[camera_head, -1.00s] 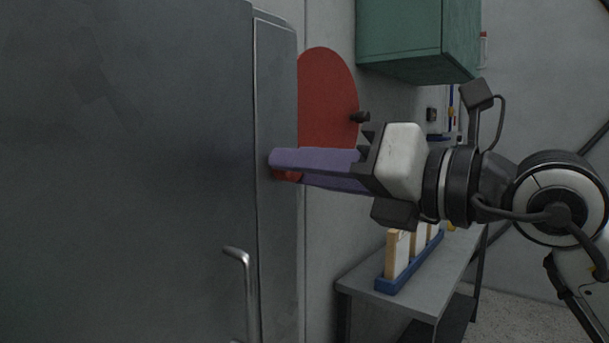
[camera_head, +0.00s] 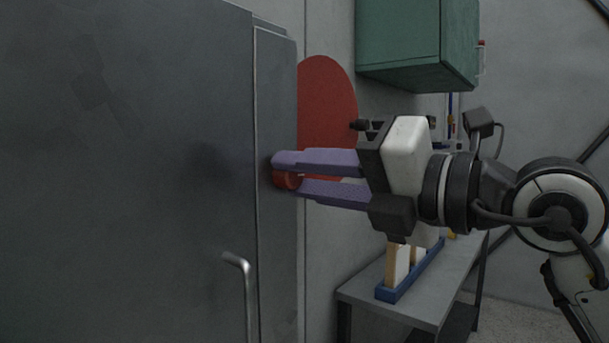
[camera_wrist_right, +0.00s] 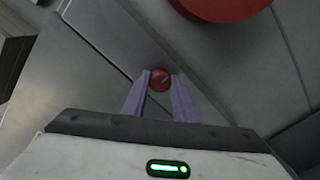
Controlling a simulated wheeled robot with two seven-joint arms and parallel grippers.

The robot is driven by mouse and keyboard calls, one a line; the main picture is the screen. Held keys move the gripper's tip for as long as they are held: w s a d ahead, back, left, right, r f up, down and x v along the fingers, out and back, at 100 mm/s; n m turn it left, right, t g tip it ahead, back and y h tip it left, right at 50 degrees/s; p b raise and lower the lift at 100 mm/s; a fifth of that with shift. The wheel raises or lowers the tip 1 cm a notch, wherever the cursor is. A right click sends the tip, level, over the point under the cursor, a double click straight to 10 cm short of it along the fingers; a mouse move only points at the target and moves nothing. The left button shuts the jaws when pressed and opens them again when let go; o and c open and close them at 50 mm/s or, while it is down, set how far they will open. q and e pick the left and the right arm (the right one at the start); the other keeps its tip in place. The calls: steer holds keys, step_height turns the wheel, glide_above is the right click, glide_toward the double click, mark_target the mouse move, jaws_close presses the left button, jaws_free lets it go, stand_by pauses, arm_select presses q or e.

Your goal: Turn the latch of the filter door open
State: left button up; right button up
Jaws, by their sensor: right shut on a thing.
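The latch is a small red knob (camera_head: 287,180) on the narrow side face of the tall grey cabinet (camera_head: 130,170). My right gripper (camera_head: 283,175) reaches in from the right and is shut on the red latch, with one purple finger above it and one below in the head view. In the right wrist view the latch (camera_wrist_right: 159,79) sits between the fingertips of the right gripper (camera_wrist_right: 160,83). A bent metal handle (camera_head: 245,285) is on the cabinet's front, lower down. My left gripper is not in view.
A red disc (camera_head: 325,105) is on the wall behind the gripper. A green cabinet (camera_head: 405,45) hangs at the upper right. A grey bench (camera_head: 365,283) below carries a blue rack (camera_head: 415,268) with light-coloured pieces.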

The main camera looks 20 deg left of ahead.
steer(key=o, duration=1.1)
steer(key=shift+c, duration=0.2)
